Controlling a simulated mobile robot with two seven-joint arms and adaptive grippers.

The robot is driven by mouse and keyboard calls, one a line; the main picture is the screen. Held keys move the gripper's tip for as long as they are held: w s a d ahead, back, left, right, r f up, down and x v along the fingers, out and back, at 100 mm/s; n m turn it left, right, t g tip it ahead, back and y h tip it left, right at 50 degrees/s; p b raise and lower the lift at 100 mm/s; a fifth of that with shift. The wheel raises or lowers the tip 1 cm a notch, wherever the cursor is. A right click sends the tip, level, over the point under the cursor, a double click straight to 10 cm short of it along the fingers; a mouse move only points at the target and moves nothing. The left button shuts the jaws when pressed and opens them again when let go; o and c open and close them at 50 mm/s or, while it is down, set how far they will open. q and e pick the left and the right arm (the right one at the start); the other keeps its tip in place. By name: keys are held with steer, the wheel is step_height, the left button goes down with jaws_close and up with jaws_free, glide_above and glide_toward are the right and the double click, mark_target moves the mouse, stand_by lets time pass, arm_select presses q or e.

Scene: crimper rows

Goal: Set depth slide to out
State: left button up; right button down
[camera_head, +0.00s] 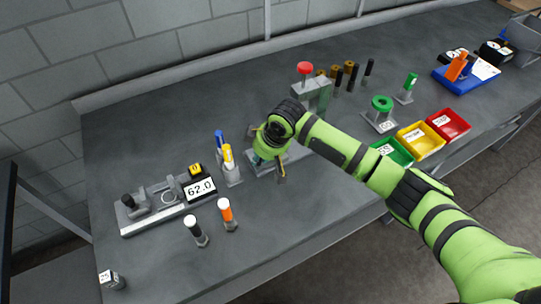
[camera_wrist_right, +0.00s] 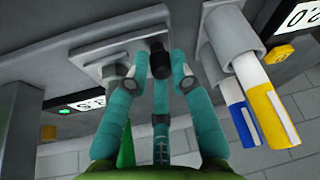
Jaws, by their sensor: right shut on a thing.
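A grey press-like device with a red knob (camera_head: 305,67) and a grey upright block (camera_head: 314,94) stands on the bench. My right gripper (camera_wrist_right: 159,58) is at the left end of its base, partly hidden by my wrist in the head view. In the right wrist view its teal fingers close around a dark knob (camera_wrist_right: 158,42) on a grey plate (camera_wrist_right: 110,38). This knob may belong to the depth slide; no label on it can be read. A hex bolt (camera_wrist_right: 119,74) sits beside the fingers. My left gripper is not in view.
A marker holder (camera_head: 232,175) with blue and yellow markers stands close left of my right gripper. Further left is a gauge reading 62.0 (camera_head: 199,188). Green (camera_head: 394,152), yellow (camera_head: 421,140) and red (camera_head: 449,124) bins lie right.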

steer(key=shift+a+r, duration=0.2)
steer(key=shift+a, duration=0.2)
steer(key=c, duration=1.3)
jaws_free()
steer(key=shift+o, duration=0.8)
steer(key=shift+a+f, duration=0.1)
steer(key=shift+a, duration=0.1)
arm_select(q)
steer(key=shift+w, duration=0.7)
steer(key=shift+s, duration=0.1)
arm_select(e)
steer(key=shift+s, duration=0.1)
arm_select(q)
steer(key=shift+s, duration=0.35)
arm_select(e)
steer(key=shift+d, duration=0.2)
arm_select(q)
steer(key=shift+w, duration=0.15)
arm_select(e)
steer(key=v, duration=1.2)
